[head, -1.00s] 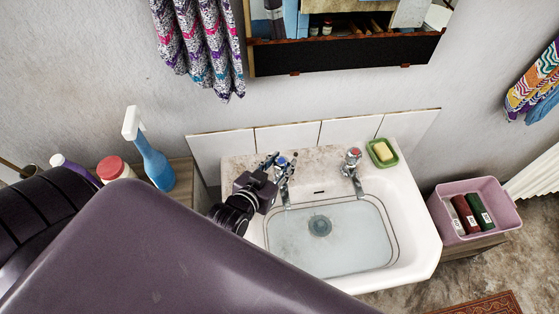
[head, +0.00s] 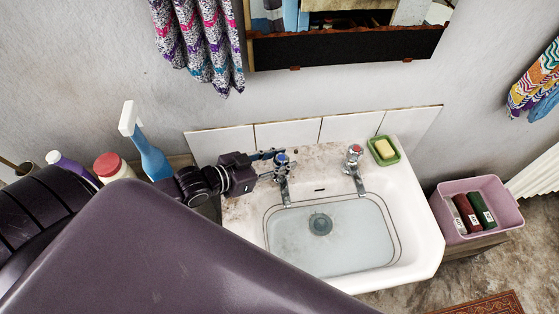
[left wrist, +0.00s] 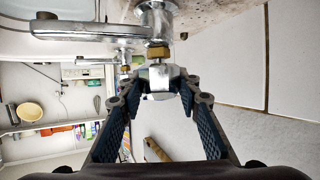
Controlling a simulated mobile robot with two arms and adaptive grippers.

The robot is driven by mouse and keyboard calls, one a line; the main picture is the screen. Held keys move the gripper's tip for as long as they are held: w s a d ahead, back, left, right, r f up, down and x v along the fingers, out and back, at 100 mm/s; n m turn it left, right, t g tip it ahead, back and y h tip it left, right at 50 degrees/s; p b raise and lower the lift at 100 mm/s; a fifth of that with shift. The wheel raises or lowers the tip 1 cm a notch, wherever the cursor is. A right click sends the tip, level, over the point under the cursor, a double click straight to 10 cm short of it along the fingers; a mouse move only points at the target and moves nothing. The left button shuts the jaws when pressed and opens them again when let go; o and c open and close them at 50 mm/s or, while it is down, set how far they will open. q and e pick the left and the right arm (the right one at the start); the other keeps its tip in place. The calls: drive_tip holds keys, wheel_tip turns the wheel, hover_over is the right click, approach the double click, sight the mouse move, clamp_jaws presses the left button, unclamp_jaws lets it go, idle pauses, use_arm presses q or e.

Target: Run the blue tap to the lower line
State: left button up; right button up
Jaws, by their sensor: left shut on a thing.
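The blue tap (head: 282,158) stands at the left of the washbasin's back ledge, its chrome spout over the bowl. My left gripper (head: 277,163) comes from the left and is shut on its handle. In the left wrist view, my fingers (left wrist: 158,88) close around the chrome handle (left wrist: 160,76), with the spout (left wrist: 95,29) beyond. The white basin (head: 413,213) holds clear, pale water (head: 345,247). Thin dark lines run round its inner wall, close to the water's edge; I cannot tell which line it meets. No stream is clearly visible. My right gripper is out of view.
The red tap (head: 354,153) stands to the right, near a green soap dish (head: 384,161).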

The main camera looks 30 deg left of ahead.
sight(274, 162)
use_arm(q)
drive_tip(key=shift+w+a+m+h+b, duration=0.1)
drive_tip(key=shift+a+m+h+b, duration=0.05)
drive_tip(key=shift+m+h+b, duration=0.2)
drive_tip(key=shift+r, duration=0.1)
idle(0.4)
drive_tip(key=o, duration=1.2)
drive_tip(key=shift+c, duration=0.2)
drive_tip(key=shift+g, duration=0.3)
drive_tip(key=shift+f+v, duration=0.1)
drive_tip(key=shift+v, duration=1.85)
drive_tip(key=shift+f+v, duration=0.15)
drive_tip(key=shift+v, duration=4.05)
drive_tip(key=shift+a, duration=0.1)
